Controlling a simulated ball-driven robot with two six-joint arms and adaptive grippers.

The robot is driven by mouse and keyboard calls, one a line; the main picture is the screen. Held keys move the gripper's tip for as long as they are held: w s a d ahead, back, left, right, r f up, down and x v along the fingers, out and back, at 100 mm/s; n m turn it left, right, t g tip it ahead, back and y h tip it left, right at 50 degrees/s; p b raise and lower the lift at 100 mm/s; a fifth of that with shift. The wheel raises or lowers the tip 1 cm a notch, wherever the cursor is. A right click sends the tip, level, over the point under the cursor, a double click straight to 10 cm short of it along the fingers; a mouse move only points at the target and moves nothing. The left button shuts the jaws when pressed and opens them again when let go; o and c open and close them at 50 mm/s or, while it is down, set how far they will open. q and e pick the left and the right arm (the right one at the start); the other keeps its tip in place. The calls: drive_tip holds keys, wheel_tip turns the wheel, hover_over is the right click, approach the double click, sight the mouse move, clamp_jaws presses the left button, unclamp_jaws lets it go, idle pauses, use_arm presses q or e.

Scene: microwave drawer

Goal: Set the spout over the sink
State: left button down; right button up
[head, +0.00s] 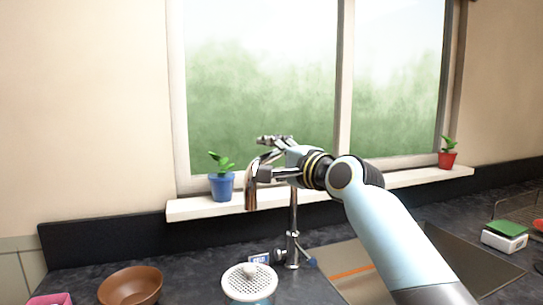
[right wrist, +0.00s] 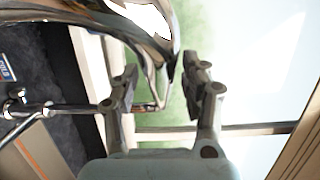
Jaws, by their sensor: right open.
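The chrome faucet stands on the dark counter, with its upright post (head: 293,222) just left of the sink (head: 345,256). In the head view its curved spout (head: 251,186) hangs to the left of the post, over the counter rather than the sink. My right gripper (head: 270,157) is at the top of the spout. In the right wrist view its fingers (right wrist: 160,78) are apart, with the shiny spout (right wrist: 120,14) crossing close in front and partly between them. I cannot tell whether they touch it. My left gripper is not in view.
A blue plant pot (head: 221,187) stands on the windowsill behind the spout, and a red pot (head: 447,159) farther right. A brown bowl (head: 130,286) and a white perforated lid (head: 249,281) are on the counter at front left. A green-topped item (head: 506,229) sits right of the sink.

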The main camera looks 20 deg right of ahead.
clamp_jaws()
drive_tip(key=shift+s+f, duration=0.1)
idle(0.4)
